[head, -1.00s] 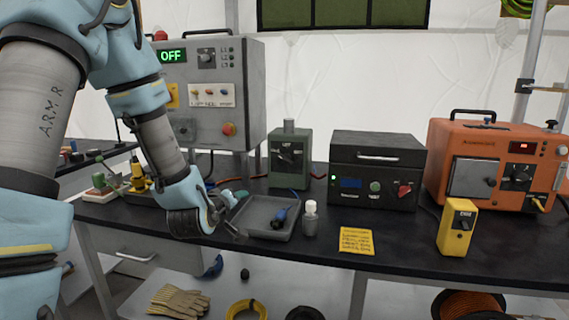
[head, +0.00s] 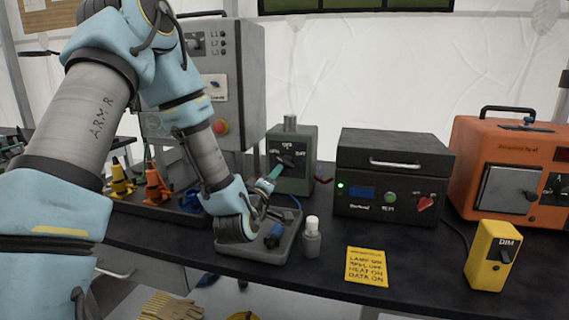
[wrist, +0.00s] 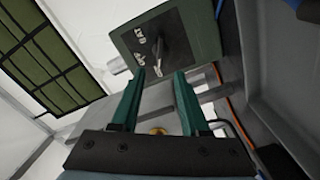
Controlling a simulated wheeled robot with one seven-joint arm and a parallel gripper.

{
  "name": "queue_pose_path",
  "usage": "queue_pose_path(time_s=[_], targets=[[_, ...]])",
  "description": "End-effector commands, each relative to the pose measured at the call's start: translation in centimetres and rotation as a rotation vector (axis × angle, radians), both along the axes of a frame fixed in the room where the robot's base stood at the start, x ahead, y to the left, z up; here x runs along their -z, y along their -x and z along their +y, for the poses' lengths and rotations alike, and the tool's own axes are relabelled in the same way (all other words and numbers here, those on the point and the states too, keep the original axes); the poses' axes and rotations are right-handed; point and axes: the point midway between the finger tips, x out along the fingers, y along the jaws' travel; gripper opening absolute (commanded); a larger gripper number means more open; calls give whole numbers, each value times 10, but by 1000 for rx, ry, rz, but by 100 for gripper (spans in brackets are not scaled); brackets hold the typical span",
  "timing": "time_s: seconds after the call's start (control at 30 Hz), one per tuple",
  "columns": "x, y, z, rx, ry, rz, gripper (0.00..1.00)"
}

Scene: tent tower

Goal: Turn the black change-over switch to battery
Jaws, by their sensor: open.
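The black change-over switch (head: 287,160) is a knob on the front of a small green box (head: 304,177) with a grey stub on top. White position labels surround the knob; which one it points at is too small to tell. In the wrist view the black knob (wrist: 160,52) stands out from the green box (wrist: 190,30), beyond my fingertips. My gripper (head: 274,174) is in front of the box, low and left of the knob. In the wrist view its two teal fingers (wrist: 158,80) are apart with nothing between them, and the knob lies a little ahead of the gap.
A grey tray (head: 262,251) with a blue-handled tool lies under my gripper. A small bottle (head: 312,238) stands right of it. A black box (head: 390,180) with a red switch is close right of the green box. A grey cabinet (head: 232,85) stands behind my arm.

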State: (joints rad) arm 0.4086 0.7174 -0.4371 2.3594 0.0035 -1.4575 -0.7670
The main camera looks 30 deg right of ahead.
Motion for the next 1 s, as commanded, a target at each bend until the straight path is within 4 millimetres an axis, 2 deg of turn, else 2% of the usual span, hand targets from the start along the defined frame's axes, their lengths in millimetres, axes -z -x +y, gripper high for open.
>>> queue_pose_path(time_s=[0.3, 0.5, 0.7, 0.93, 1.0], targets=[[-3, -43, -39, -1, 0, -1, 45], [-1, -62, -58, 0, -1, 0, 45], [-1, -70, -65, -1, -2, -1, 45], [0, -70, -65, -1, -2, -1, 45], [0, -70, -65, -1, -2, -1, 38]])
